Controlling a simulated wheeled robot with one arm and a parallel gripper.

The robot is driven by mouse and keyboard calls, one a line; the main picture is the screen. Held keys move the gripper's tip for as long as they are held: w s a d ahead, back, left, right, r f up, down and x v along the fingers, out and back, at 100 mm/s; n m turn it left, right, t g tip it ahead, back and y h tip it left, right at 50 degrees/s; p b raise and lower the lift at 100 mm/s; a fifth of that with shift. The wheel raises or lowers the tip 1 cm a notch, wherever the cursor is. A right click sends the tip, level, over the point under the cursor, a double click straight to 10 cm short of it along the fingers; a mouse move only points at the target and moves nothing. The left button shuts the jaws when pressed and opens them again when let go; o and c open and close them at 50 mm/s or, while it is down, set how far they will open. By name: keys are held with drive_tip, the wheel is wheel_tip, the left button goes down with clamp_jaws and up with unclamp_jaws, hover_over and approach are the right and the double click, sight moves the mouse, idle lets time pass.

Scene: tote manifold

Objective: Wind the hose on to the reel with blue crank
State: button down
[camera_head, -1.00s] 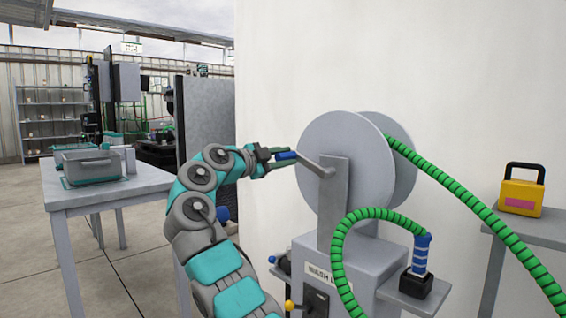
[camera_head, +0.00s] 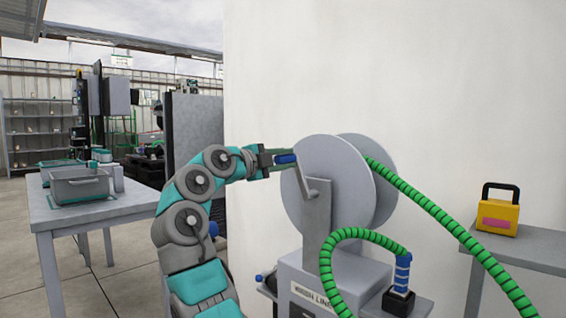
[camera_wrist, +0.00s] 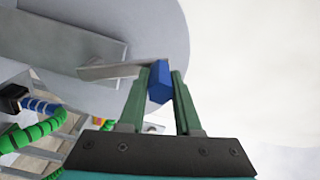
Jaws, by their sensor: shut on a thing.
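The grey reel (camera_head: 325,180) stands on a post above a grey cabinet labelled as a wash line. Its crank arm (camera_head: 302,183) slants up and left from the hub to a blue crank handle (camera_head: 286,159). My gripper (camera_head: 277,159) is shut on this handle from the left. In the wrist view the blue handle (camera_wrist: 159,84) sits between the two green fingers (camera_wrist: 160,98). The green hose (camera_head: 440,215) runs from the top of the reel down to the right. Another green length (camera_head: 340,236) arches to a blue-banded nozzle end (camera_head: 402,272) in a black holder.
A table (camera_head: 100,208) with a grey tote (camera_head: 80,186) stands at the left. A yellow box with a black handle (camera_head: 497,216) rests on a side table (camera_head: 530,250) at the right. A white wall is close behind the reel.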

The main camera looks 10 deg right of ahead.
drive_tip(key=shift+s+d+r, duration=0.15)
drive_tip(key=shift+s+d, duration=0.1)
drive_tip(key=shift+s, duration=0.1)
idle(0.3)
drive_tip(key=c, duration=0.6)
unclamp_jaws()
drive_tip(key=v, duration=0.8)
drive_tip(key=shift+d, duration=0.1)
